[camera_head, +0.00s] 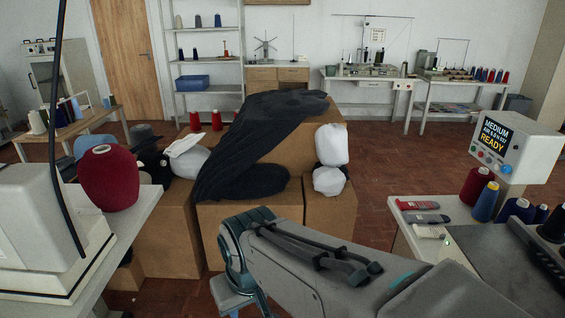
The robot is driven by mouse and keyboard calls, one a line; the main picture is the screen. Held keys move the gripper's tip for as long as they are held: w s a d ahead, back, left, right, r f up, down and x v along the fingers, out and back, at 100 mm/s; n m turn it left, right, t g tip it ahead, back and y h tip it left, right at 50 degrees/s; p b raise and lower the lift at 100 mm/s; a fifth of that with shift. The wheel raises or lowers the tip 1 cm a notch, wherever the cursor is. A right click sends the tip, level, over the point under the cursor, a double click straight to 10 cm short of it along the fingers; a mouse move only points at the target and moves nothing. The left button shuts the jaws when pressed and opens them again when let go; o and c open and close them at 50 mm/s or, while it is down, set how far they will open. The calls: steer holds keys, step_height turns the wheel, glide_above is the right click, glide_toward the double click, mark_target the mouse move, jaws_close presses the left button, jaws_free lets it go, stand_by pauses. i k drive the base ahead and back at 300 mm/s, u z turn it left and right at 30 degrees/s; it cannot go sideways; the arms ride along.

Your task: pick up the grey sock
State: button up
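A flat, dark grey piece (427,218), which looks like the grey sock, lies on the near-left part of the white table at the right. It lies between a red and grey flat piece (417,205) behind it and a small pale piece (429,231) in front of it. My grey arm crosses the lower middle of the view, left of and below that table. The fingers of my gripper cannot be made out, so its state does not show.
Red and blue yarn cones (476,186) and a display box (517,148) reading "READY" stand on the right table. Cardboard boxes (252,212) draped with black cloth (262,145) block the middle. A large red cone (109,179) stands at left. Brick-coloured floor (377,188) shows between boxes and right table.

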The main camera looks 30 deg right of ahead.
mark_target(429, 218)
steer(key=z, duration=0.3)
steer(key=i, duration=1.5)
steer(key=z, duration=1.85)
steer(key=i, duration=0.9)
steer(key=z, duration=0.75)
